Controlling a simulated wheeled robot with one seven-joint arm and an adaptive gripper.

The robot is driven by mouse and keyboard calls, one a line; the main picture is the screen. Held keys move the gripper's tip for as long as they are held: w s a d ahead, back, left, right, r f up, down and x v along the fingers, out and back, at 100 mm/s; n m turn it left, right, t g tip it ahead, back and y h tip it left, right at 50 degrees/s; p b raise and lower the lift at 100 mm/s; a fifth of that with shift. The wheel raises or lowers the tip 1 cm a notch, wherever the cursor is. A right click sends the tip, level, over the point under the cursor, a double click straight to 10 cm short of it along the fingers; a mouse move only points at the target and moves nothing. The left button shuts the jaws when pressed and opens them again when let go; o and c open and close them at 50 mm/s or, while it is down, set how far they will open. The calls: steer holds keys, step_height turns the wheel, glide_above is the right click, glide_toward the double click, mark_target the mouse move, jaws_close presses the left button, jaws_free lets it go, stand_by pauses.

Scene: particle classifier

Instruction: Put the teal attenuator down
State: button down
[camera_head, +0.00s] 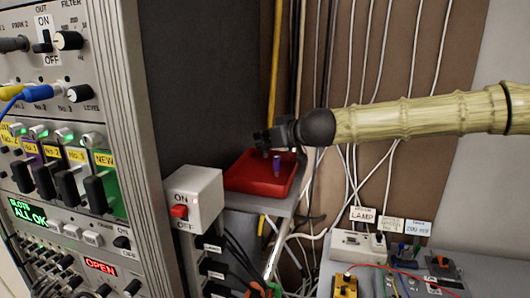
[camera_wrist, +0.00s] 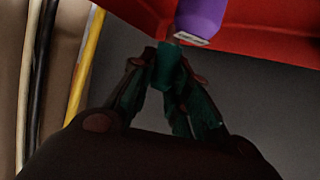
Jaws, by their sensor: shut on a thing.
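My gripper (camera_head: 266,142) reaches in from the right over the red tray (camera_head: 250,184), with its fingers low near the tray's back. In the wrist view my gripper (camera_wrist: 168,85) is shut on the teal attenuator (camera_wrist: 167,62), a small block pinched between the fingertips. The fingers hide part of it, and in the head view it is too small to make out clearly. A purple attenuator (camera_head: 277,164) stands in the tray, and it shows close beside the teal one in the wrist view (camera_wrist: 202,18). I cannot tell whether the teal attenuator touches the tray floor.
The tray sits on a grey shelf (camera_head: 270,205). A switch box (camera_head: 195,195) with a red switch stands in front of it at the left, beside the instrument rack (camera_head: 60,120). A yellow pole (camera_head: 275,75) and cables rise behind. A bench (camera_head: 400,270) with small devices lies at lower right.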

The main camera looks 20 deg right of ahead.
mark_target(266, 152)
steer(key=shift+s+d+f, duration=0.1)
steer(key=shift+s+f, duration=0.1)
steer(key=shift+s, duration=0.25)
steer(key=shift+s+f, duration=0.1)
steer(key=shift+f, duration=0.2)
steer(key=shift+w+f, duration=0.3)
steer(key=shift+f, duration=0.25)
steer(key=shift+w+f, duration=0.3)
steer(key=shift+f, duration=0.4)
steer(key=shift+s, duration=0.35)
steer(key=shift+w, duration=0.2)
steer(key=shift+s+f, duration=0.1)
steer(key=shift+f, duration=0.1)
steer(key=c, duration=1.3)
jaws_free()
steer(key=shift+c, duration=0.2)
